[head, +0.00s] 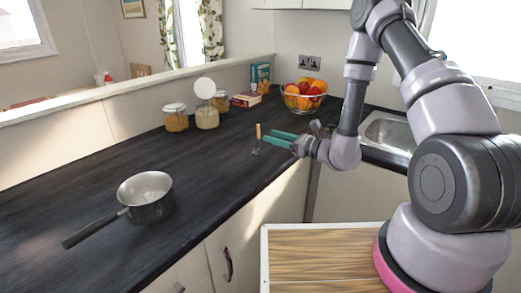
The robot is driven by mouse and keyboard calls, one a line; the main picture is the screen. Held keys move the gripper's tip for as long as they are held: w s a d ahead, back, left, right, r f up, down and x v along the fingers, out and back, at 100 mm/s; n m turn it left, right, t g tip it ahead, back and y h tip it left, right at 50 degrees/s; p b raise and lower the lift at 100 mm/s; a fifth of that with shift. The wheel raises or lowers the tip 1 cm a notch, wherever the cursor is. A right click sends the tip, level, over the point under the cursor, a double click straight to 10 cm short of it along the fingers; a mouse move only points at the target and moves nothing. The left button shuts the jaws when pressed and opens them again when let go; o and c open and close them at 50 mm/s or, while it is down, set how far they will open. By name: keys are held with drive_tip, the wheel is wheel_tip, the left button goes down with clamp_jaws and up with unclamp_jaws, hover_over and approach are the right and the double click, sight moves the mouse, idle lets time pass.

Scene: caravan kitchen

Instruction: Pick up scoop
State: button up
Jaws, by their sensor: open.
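A small tool that looks like the scoop (258,132) is on the dark counter near its front edge, in the middle of the head view. Its wooden-coloured handle points up, and its lower end is dark and hard to make out against the counter. My gripper (272,139) is just to the right of it, with its two teal fingers pointing left towards the handle. The fingers are open and hold nothing that I can see. I cannot tell whether a fingertip touches the handle.
A saucepan (145,195) stands on the counter at the left. Several jars (207,117), boxes (246,99) and a fruit bowl (303,103) stand along the back. A sink (388,133) is at the right. The counter between pan and scoop is clear.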

drive_tip(key=x, duration=0.4)
drive_tip(key=shift+a+r, duration=0.1)
drive_tip(key=shift+a, duration=0.05)
drive_tip(key=x, duration=0.5)
drive_tip(key=shift+s+a+r, duration=0.1)
drive_tip(key=shift+a, duration=0.1)
clamp_jaws()
idle(1.0)
